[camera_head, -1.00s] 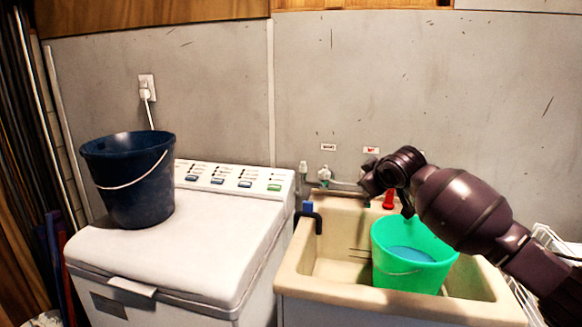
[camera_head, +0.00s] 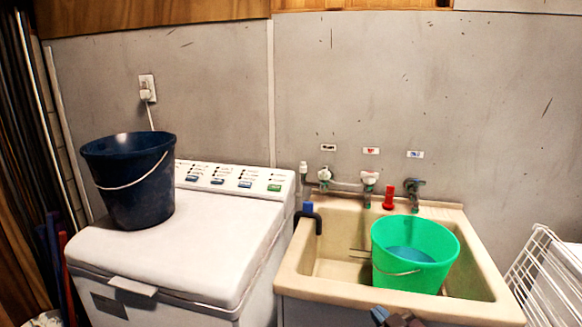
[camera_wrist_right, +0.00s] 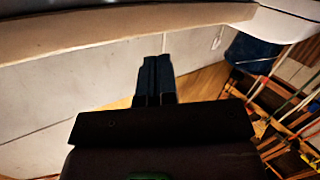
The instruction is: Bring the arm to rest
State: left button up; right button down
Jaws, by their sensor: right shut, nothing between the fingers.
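My right gripper (camera_head: 396,317) shows only as a small part at the bottom edge of the head view, in front of the sink. In the right wrist view its two dark fingers (camera_wrist_right: 153,78) are together with nothing between them. The rest of the right arm is out of the head view. My left arm and gripper are not in view.
A green bucket (camera_head: 440,245) with something blue inside stands in the beige sink (camera_head: 330,292). Taps (camera_head: 369,180) are on the wall behind. A dark blue bucket (camera_head: 130,190) stands on the white washer (camera_head: 190,250). A white wire rack (camera_head: 530,270) is at the right.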

jog(key=s+d+f+m+g+h, duration=0.1)
jog(key=s+d+f, duration=0.2)
jog(key=s+f, duration=0.3)
jog(key=s+d+f+m+g+h, duration=0.2)
jog(key=s+f, duration=0.3)
jog(key=s, duration=0.7)
jog(key=s+d+f+m+g+h, duration=0.1)
jog(key=s+d+f+m, duration=0.1)
jog(key=s+f, duration=0.4)
jog(key=s+d, duration=0.1)
jog(key=s, duration=0.2)
jog(key=shift+s+d+f+h, duration=0.35)
jog(key=shift+h, duration=0.05)
